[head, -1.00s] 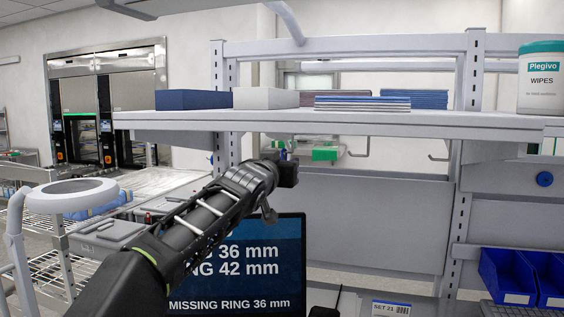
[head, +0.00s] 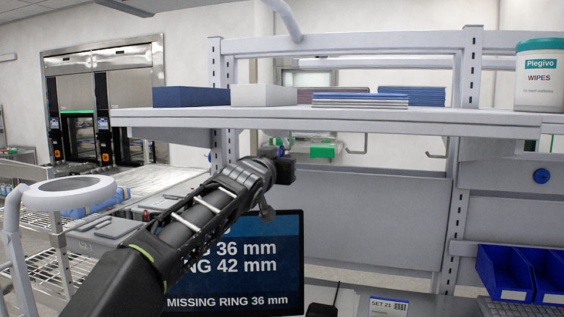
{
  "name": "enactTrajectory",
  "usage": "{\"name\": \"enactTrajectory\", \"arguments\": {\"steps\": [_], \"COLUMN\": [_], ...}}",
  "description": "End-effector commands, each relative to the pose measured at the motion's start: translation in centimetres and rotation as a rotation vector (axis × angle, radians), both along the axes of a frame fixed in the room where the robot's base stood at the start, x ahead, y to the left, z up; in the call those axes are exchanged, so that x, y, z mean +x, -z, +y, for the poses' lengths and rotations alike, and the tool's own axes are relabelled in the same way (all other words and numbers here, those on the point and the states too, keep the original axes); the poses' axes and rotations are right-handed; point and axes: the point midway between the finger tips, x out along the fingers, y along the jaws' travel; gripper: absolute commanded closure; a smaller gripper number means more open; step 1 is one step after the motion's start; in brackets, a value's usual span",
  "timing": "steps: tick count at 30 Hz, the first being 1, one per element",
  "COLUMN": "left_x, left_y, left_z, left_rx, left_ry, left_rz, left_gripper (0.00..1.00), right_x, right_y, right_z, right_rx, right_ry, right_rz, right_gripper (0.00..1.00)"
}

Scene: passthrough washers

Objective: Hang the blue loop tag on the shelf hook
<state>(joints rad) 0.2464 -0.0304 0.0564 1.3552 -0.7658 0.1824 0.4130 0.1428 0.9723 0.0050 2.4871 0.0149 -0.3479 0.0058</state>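My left gripper (head: 284,170) is at the end of the dark arm from the left, in front of the shelf's left part and a little below its board. It is seen from behind, so its fingers are hidden. A small blue bit (head: 281,152) shows just above the gripper tip; I cannot tell whether it is the blue loop tag or whether it is held. Under the shelf (head: 400,121) hang a thin metal hook (head: 358,148) right of the gripper and another hook (head: 437,154) farther right. My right gripper is not in view.
A monitor (head: 285,255) stands behind and below the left arm. Boxes and stacked packs (head: 360,100) and a wipes tub (head: 539,78) stand on the shelf. Blue bins (head: 505,272) are at lower right. A white ring-shaped lamp (head: 70,192) is at left. Space below the hooks looks clear.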

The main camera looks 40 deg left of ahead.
Motion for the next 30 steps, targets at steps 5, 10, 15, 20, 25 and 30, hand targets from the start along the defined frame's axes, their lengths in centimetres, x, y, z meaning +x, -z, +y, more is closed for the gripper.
{"name": "enactTrajectory", "arguments": {"steps": [5,10,15,20,25,30], "left_x": [0.00,0.00,0.00,0.00,0.00,0.00], "left_y": [-0.01,-0.01,-0.01,0.00,0.00,0.00], "left_z": [0.00,0.00,0.00,0.00,0.00,0.00], "left_rx": [0.000,0.000,0.000,0.000,0.000,0.000], "left_ry": [0.000,0.000,0.000,0.000,0.000,0.000], "left_rz": [0.000,0.000,0.000,0.000,0.000,0.000], "left_gripper": [1.00,0.87,0.73,0.70,0.61,0.47], "right_x": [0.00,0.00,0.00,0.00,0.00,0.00], "right_y": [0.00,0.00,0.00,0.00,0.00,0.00], "right_z": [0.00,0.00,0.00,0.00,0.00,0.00], "right_rx": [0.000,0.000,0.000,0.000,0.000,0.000], "right_ry": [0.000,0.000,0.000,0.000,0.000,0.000], "right_rz": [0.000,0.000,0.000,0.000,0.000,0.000], "right_gripper": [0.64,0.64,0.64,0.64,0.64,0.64]}}
